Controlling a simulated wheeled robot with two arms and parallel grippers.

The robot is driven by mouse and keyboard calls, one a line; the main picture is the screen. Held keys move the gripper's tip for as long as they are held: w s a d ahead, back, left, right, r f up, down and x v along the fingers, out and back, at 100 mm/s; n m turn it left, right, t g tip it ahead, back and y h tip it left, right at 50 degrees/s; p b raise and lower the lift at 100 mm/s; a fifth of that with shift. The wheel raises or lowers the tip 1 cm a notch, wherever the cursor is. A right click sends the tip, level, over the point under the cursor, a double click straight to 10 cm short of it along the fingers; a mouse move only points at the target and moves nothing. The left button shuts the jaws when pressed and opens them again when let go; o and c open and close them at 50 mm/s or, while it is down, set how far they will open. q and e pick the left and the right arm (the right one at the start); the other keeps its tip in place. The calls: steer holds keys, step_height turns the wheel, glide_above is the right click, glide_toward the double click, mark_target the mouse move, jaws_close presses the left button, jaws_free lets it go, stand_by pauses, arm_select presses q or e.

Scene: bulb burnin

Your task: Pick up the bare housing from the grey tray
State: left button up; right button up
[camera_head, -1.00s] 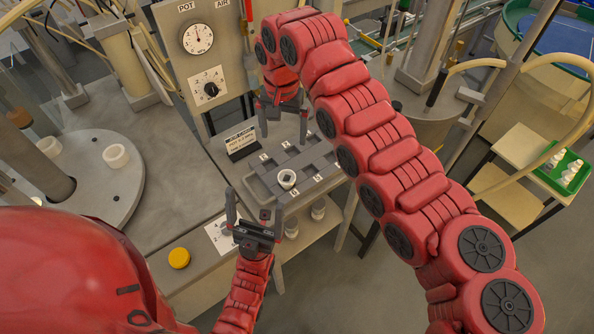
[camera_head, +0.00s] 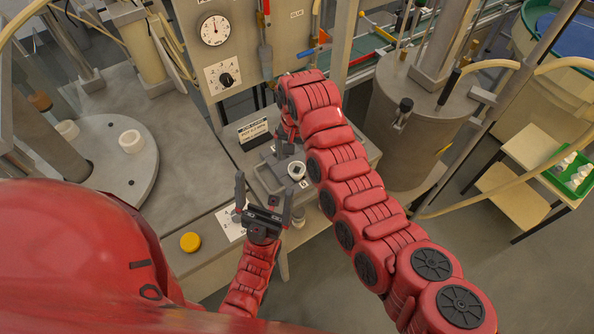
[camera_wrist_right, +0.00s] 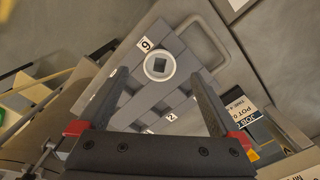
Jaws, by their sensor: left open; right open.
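The bare housing (camera_head: 296,170) is a small white ring with a dark square middle. It stands on the grey tray (camera_head: 262,180), towards the tray's right side. In the right wrist view the housing (camera_wrist_right: 160,66) sits beside the label 6, beyond and between my fingertips. My right gripper (camera_wrist_right: 160,82) is open and empty above the tray (camera_wrist_right: 205,38), apart from the housing. In the head view the right gripper is partly hidden by its own arm. My left gripper (camera_head: 265,190) is open and empty, in front of the tray near the bench edge.
A job card (camera_head: 253,131) stands behind the tray. A yellow button (camera_head: 190,242) is on the bench at left. A round plate with a white ring (camera_head: 131,141) lies further left. A side table holds a green tray (camera_head: 580,182). A panel with a gauge (camera_head: 214,30) rises behind.

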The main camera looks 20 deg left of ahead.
mark_target(297, 165)
steer(key=f, duration=0.1)
steer(key=f+p, duration=0.2)
steer(key=shift+w+f, duration=0.3)
steer(key=shift+f, duration=0.1)
steer(key=shift+f+p, duration=0.35)
steer(key=shift+f, duration=0.25)
steer(key=c, duration=1.4)
steer(key=shift+w+r, duration=0.15)
